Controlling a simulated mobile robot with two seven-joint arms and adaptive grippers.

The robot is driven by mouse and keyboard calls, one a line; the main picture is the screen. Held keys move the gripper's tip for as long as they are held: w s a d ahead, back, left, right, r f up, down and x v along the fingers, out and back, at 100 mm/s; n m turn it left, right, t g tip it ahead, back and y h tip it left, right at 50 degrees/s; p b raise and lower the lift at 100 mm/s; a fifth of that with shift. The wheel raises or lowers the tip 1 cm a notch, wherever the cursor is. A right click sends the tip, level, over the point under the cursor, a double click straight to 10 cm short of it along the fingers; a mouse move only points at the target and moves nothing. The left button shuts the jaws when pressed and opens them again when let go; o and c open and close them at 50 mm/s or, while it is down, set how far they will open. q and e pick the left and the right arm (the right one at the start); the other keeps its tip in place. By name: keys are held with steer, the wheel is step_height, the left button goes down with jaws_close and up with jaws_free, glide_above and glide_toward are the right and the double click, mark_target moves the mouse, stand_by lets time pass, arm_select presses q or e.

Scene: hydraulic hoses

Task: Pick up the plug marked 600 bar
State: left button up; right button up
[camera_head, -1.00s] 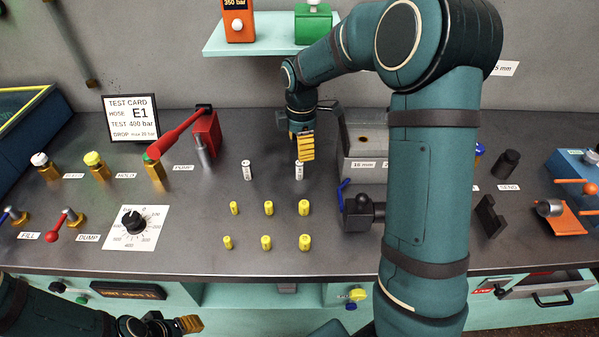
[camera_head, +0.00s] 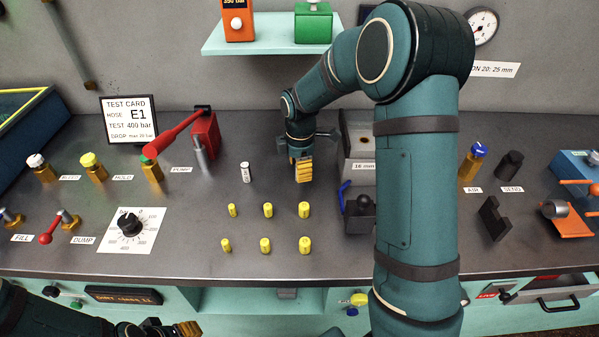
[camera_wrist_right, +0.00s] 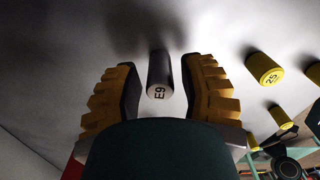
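My right gripper (camera_head: 303,172) points down over the bench where a white-topped plug stood, hiding that plug in the head view. In the right wrist view my right gripper (camera_wrist_right: 162,98) is open, its two ribbed fingers on either side of a dark plug (camera_wrist_right: 159,78) with a pale end that seems to read E9. Narrow gaps show on both sides of it. A second white-topped plug (camera_head: 246,172) stands to the left. No 600 bar mark is legible on any plug. My left gripper (camera_head: 187,328) is at the bottom edge, partly cut off.
Several yellow plugs (camera_head: 267,210) stand in rows in front; one (camera_wrist_right: 264,68) reads 25. A grey 16 mm block (camera_head: 358,145) and a black holder with a blue lever (camera_head: 360,208) are close to the right. A red pump lever (camera_head: 178,133) rises at left.

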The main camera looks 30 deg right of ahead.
jaws_close()
